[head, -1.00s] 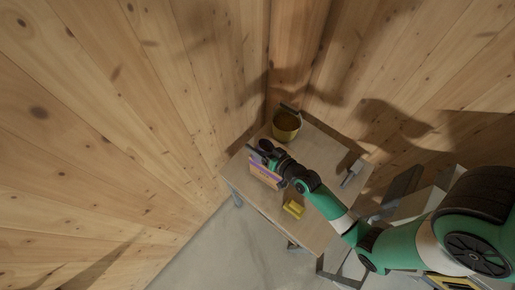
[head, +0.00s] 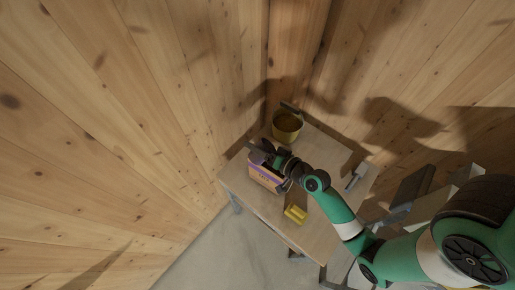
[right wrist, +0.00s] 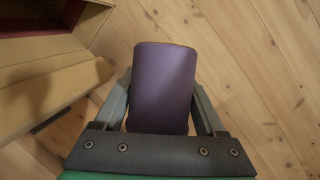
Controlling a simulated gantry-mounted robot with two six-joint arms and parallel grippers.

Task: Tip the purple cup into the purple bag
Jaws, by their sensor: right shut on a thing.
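The purple cup (right wrist: 165,88) is between the two fingers of my right gripper (right wrist: 163,98), which is shut on it. In the head view my right gripper (head: 265,154) is over the far side of the bag, and the cup is too small and covered to make out. The bag (head: 264,179) is tan-orange with a purple band near its top and stands on the table's left part. In the right wrist view a tan open-topped shape with a dark red inside, apparently the bag (right wrist: 45,95), lies left of the cup. The cup's tilt is unclear. My left gripper is out of view.
A yellow bucket (head: 287,127) with brown contents stands at the table's back corner. Yellow blocks (head: 295,214) lie near the front edge of the table (head: 262,208). A grey scoop-like tool (head: 355,176) lies at the right. Wooden walls rise close behind.

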